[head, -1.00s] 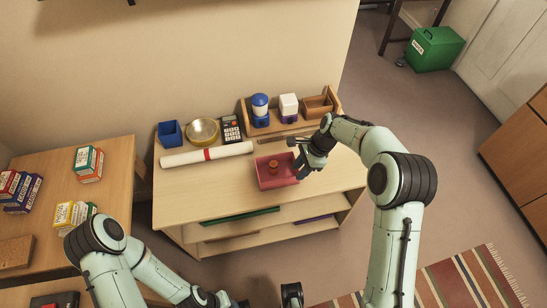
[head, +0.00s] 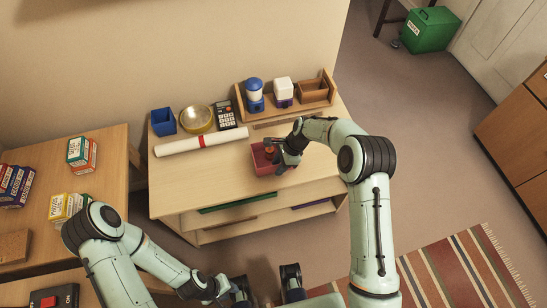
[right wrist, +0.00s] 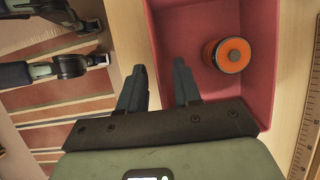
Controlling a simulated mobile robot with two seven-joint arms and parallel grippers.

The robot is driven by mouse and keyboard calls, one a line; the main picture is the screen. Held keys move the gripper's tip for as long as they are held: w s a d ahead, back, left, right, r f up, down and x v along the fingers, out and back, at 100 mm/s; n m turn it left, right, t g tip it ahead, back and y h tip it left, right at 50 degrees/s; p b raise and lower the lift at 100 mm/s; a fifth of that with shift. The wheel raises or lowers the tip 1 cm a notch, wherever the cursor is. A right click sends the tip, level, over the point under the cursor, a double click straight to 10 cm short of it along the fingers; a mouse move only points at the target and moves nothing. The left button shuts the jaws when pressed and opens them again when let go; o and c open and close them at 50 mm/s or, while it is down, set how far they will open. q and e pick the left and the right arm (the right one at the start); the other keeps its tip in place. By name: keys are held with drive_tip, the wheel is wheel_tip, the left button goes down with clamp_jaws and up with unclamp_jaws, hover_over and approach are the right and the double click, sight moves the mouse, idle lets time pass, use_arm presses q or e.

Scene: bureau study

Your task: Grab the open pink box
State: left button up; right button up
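The open pink box (head: 261,165) stands near the front right of the wooden desk, partly hidden by my right gripper in the head view. In the right wrist view the pink box (right wrist: 208,13) fills the upper middle, with a round orange and dark object (right wrist: 227,55) inside it. My right gripper (right wrist: 160,82) is open, its two fingers apart on either side of the box's left wall. In the head view my right gripper (head: 278,158) is at the box. My left gripper (head: 238,290) is low at the bottom edge, away from the box; its fingers are unclear.
A white roll with a red band (head: 201,142) lies left of the box. Behind are a blue container (head: 163,122), a brass dish (head: 197,119), a calculator (head: 226,114) and a wooden organizer (head: 289,104). A ruler (right wrist: 308,105) lies right of the box in the wrist view.

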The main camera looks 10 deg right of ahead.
drive_tip(key=shift+x, duration=0.95)
drive_tip(key=shift+c, duration=0.3)
clamp_jaws()
